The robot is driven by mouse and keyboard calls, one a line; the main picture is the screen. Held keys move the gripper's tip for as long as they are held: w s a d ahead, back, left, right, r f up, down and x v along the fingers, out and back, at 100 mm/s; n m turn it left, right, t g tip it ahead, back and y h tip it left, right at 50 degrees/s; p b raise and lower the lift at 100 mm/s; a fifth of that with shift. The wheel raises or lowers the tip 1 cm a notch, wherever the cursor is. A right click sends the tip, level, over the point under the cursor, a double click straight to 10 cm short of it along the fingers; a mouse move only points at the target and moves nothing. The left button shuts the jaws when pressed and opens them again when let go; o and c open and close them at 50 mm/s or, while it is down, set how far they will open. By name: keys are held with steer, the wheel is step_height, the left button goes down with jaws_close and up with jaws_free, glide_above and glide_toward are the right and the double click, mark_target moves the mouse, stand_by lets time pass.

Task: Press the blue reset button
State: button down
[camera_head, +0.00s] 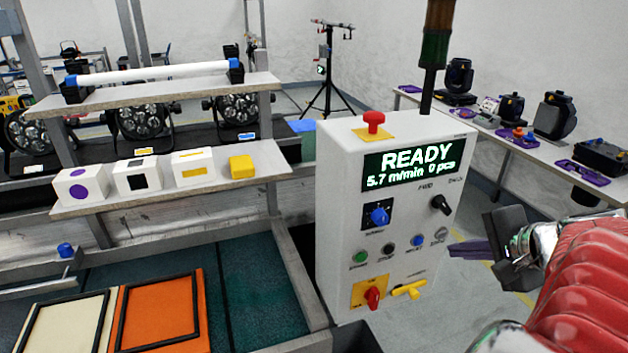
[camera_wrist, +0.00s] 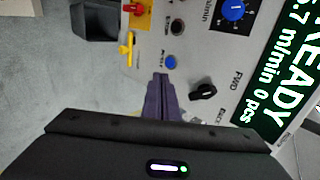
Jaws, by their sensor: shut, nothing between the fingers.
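The blue reset button (camera_head: 417,241) is a small round button in the lower row on the front of a white control box (camera_head: 340,215). It also shows in the wrist view (camera_wrist: 171,62), just beyond my fingertips. My gripper (camera_head: 454,249) is at the right of the box in the head view, its purple fingers pointing left toward the panel. In the wrist view my gripper (camera_wrist: 161,76) is shut and empty. The fingertips look apart from the button; the exact gap cannot be told. The small print by the button is too blurred to read.
The green button (camera_head: 360,258), black button (camera_head: 388,250) and grey button (camera_head: 440,234) share the row. A larger blue knob (camera_head: 380,216), black FWD knob (camera_head: 441,204), red switch (camera_head: 372,297) and yellow handle (camera_head: 409,289) stick out nearby. The display (camera_head: 415,164) reads READY.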

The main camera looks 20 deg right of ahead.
steer(key=shift+v, duration=1.25)
